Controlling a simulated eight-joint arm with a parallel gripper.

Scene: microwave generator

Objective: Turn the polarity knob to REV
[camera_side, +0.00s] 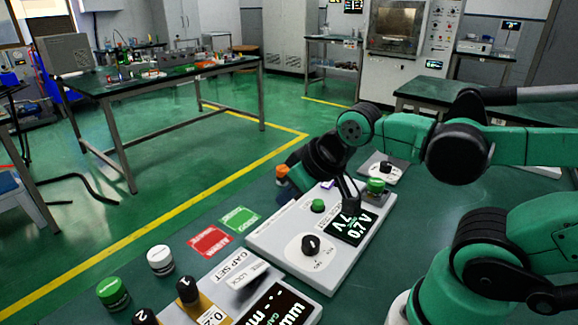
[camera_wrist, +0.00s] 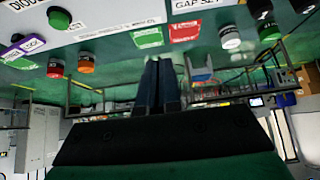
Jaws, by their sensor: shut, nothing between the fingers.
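A black knob (camera_side: 311,243) sits on a round white dial on the light panel (camera_side: 270,240) in the side view. Small labels lie beside it, too small to read surely. A second black knob (camera_side: 386,167) stands on a grey plate farther back. I cannot tell which one is the polarity knob, or its setting. My gripper (camera_wrist: 158,64) shows in the wrist view with its two dark fingers together and nothing between them. In the side view my dark hand hangs over the far part of the panel, apart from the front knob. Its fingertips are not clear there.
A lit voltage display (camera_side: 349,226) and a green button (camera_side: 318,206) share the panel. A gap-set box (camera_side: 262,285) stands in front. Green (camera_side: 239,217) and red (camera_side: 208,241) cards lie left. Green (camera_side: 112,292) and white (camera_side: 160,259) knobs stand near the front left.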

